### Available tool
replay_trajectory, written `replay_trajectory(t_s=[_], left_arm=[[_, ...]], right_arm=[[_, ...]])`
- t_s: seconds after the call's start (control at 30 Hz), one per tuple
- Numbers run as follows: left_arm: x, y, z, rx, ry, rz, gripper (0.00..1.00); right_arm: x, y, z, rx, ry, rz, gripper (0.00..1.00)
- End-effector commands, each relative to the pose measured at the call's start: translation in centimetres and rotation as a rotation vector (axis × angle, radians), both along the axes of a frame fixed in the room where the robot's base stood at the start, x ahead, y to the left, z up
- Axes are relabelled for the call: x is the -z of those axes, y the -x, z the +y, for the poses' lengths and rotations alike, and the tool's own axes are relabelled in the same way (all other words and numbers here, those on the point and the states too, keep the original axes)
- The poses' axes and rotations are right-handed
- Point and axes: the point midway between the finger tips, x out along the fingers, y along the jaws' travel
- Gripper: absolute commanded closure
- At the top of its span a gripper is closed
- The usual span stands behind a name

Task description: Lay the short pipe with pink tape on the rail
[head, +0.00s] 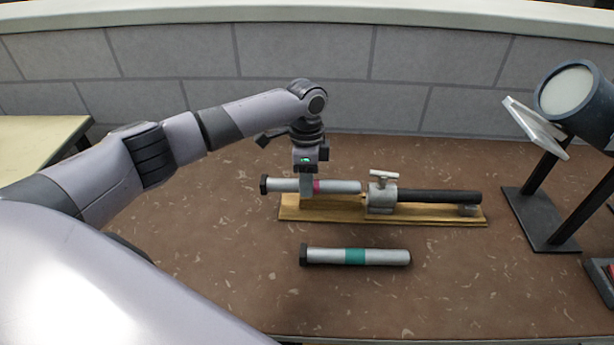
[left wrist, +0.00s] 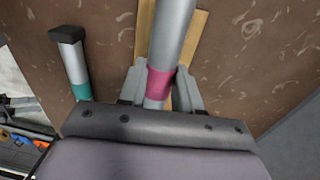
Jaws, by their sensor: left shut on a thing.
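The short pipe with pink tape (head: 342,187) is a silver tube with a black end cap at its left end. It lies level over the left part of the wooden board (head: 420,216), with its cap past the board's left end. I cannot tell whether it touches the board. A grey clamp with a T-handle (head: 382,192) and a dark rod (head: 438,196) sit on the board to the right. My right gripper is not in view.
A second silver pipe with teal tape (head: 355,256) lies on the brown surface in front of the board. A lamp (head: 572,95) and a flat panel on dark stands (head: 537,128) are at the right. A grey block wall (head: 300,55) runs behind.

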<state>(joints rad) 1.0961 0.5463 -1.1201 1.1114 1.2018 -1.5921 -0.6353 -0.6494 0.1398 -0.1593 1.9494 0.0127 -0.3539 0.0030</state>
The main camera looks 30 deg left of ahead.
Motion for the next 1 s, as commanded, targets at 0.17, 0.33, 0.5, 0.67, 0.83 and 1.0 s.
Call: replay_trajectory(t_s=[0.17,0.33,0.5,0.67,0.83,1.0], left_arm=[[0.3,0.0,0.0,0.0,0.0,-0.001,1.0],[0.3,0.0,0.0,0.0,0.001,-0.002,1.0],[0.2,0.0,0.0,0.0,0.001,-0.002,1.0],[0.4,0.0,0.0,0.0,0.001,0.0,1.0],[0.8,0.0,-0.1,0.0,0.002,-0.001,1.0],[1.4,0.0,-0.1,0.0,0.002,0.0,1.0]], right_arm=[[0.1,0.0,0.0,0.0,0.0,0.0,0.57],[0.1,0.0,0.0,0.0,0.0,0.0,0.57],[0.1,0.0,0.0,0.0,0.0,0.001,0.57],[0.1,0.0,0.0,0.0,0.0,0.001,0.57],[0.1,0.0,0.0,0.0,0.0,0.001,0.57],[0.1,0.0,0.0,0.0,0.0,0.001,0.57]])
